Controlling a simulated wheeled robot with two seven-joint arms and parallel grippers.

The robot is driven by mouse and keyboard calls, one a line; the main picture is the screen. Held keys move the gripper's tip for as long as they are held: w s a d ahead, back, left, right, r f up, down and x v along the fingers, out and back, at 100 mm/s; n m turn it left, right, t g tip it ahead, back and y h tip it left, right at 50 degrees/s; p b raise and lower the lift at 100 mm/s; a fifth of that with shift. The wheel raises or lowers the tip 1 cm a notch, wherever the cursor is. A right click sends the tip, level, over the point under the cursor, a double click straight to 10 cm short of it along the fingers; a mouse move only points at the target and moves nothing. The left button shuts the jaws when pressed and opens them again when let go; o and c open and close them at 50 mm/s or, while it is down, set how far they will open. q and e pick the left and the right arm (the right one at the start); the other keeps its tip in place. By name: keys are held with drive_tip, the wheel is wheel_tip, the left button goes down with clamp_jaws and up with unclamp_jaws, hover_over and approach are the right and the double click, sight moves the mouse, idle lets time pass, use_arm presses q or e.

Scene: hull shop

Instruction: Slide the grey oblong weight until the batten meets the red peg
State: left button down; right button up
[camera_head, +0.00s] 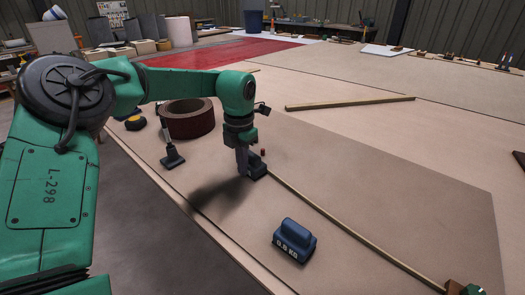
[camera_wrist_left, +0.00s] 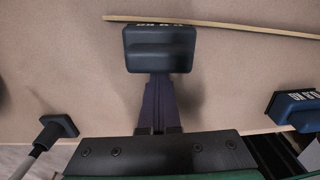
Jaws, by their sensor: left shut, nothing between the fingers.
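The grey oblong weight (camera_head: 257,167) sits on the board at the left end of the thin wooden batten (camera_head: 350,230). In the left wrist view the weight (camera_wrist_left: 160,50) lies alongside the batten (camera_wrist_left: 220,27), whose left end sticks out past it. A small dark red peg (camera_head: 262,151) stands just beyond the weight in the head view; I cannot tell its gap to the batten. My left gripper (camera_head: 242,174) is shut and empty, pointing down at the weight's near side. In the left wrist view its fingertips (camera_wrist_left: 160,76) meet the weight's edge; contact is unclear. My right gripper is not in view.
A blue 0.5 KG weight (camera_head: 294,241) stands nearer, right of the gripper. A dark-based tool (camera_head: 172,157) and a brown ring (camera_head: 187,119) are at the left. Another wooden strip (camera_head: 350,103) lies farther back. A block (camera_head: 463,288) is at the batten's near end.

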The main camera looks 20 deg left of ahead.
use_arm(q)
drive_tip(key=shift+w+d+r+p, duration=0.1)
drive_tip(key=shift+w+d+p, duration=0.15)
drive_tip(key=shift+w+p, duration=0.35)
drive_tip(key=shift+w+d+p, duration=0.25)
drive_tip(key=shift+w+p, duration=0.1)
drive_tip(key=shift+w, duration=0.4)
drive_tip(key=shift+s+a+r+b, duration=0.2)
drive_tip(key=shift+s+a, duration=0.05)
drive_tip(key=shift+s, duration=0.5)
drive_tip(key=shift+s+a+r+b, duration=0.2)
drive_tip(key=shift+s, duration=0.5)
wheel_tip(320, 180, up, 8)
drive_tip(key=p, duration=0.5)
drive_tip(key=shift+p, duration=0.35)
